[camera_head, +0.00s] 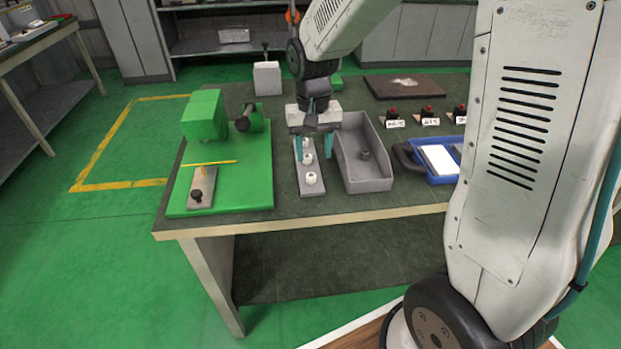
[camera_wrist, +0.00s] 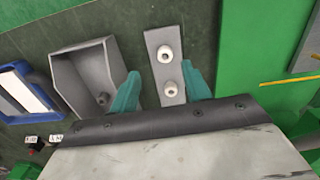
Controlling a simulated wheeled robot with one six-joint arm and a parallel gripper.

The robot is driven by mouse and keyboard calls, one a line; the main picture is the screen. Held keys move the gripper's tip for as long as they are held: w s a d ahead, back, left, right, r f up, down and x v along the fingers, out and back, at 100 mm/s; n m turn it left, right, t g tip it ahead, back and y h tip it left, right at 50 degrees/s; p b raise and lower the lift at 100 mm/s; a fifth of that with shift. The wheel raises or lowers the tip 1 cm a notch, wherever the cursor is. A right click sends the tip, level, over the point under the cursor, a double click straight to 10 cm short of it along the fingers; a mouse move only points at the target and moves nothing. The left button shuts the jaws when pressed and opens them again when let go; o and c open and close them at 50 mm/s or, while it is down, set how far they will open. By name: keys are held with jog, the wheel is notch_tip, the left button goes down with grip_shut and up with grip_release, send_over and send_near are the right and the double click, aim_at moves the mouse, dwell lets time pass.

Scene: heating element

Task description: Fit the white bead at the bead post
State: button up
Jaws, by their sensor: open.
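White beads stand in a row on a grey strip (camera_head: 311,190); the front bead (camera_head: 311,178) and one behind it (camera_head: 307,158) show clearly in the head view. My gripper (camera_head: 313,157) is open over the strip, pointing down, with its teal fingers apart. In the wrist view, the gripper (camera_wrist: 160,72) has one white bead (camera_wrist: 170,88) between its fingers in the picture and another bead (camera_wrist: 165,54) just beyond. I cannot tell whether the fingers reach down to bead height. No post is clearly identifiable as the bead post; a grey plate (camera_head: 201,187) with a dark knob lies on the green board (camera_head: 240,195).
A grey bin (camera_head: 368,184) with a dark piece inside stands right of the strip. A blue tray (camera_head: 443,179) and red buttons (camera_head: 427,111) are farther right. A green block (camera_head: 203,116) rises at the left. A white container (camera_head: 267,78) stands behind.

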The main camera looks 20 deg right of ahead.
aim_at(311, 179)
jog(key=shift+w+r+t, duration=0.1)
jog(key=shift+w+t, duration=0.2)
jog(key=shift+w, duration=0.2)
jog(key=f, duration=0.7)
jog(key=shift+s+a+f, duration=0.1)
jog(key=shift+a+f, duration=0.15)
grip_shut()
